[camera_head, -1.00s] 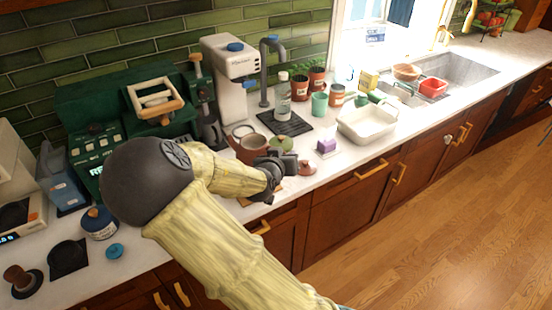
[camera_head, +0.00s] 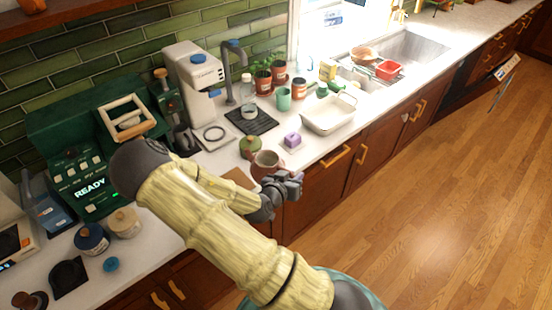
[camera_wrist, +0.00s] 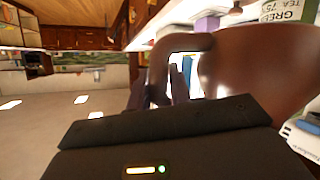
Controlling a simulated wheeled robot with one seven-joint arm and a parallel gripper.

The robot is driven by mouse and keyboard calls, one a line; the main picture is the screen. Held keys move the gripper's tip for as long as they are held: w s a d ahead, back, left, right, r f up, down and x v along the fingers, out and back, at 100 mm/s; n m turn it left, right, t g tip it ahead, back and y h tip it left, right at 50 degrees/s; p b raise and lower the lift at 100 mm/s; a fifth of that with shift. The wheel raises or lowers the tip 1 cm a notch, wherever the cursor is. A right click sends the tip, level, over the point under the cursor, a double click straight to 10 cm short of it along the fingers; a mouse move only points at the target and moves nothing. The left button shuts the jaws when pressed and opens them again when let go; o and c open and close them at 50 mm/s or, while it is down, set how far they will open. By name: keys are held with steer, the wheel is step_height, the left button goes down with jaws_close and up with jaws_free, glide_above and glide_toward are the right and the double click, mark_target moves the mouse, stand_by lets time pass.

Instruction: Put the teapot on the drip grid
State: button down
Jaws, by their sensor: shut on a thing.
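The teapot (camera_head: 264,165) is brown with an open top. In the head view it is at the counter's front edge, just beyond my gripper (camera_head: 287,186). In the wrist view the teapot's brown body (camera_wrist: 265,70) fills the right side, and my gripper (camera_wrist: 165,95) is shut on its looped handle. Whether its base touches the counter is hidden. The drip grid (camera_head: 262,124) is a dark ribbed square farther back on the counter, below a grey tap. A clear bottle (camera_head: 249,104) stands at the grid's back edge.
A green lidded jar (camera_head: 250,148) stands just behind the teapot, with a purple block (camera_head: 292,140) to its right. A white basin (camera_head: 328,116) is right of the grid. A ring on a pale plate (camera_head: 213,136) lies left of it. A green cup (camera_head: 284,100) stands behind.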

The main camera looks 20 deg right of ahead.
steer(key=s+d+m+g+h+p, duration=0.1)
steer(key=s+d+p, duration=0.2)
steer(key=s, duration=0.3)
steer(key=shift+s+d+r+m+g+p, duration=0.2)
steer(key=shift+d+r+m+g+p, duration=0.1)
steer(key=shift+d+r+p, duration=0.2)
steer(key=shift+s, duration=0.2)
steer(key=shift+w+a, duration=0.1)
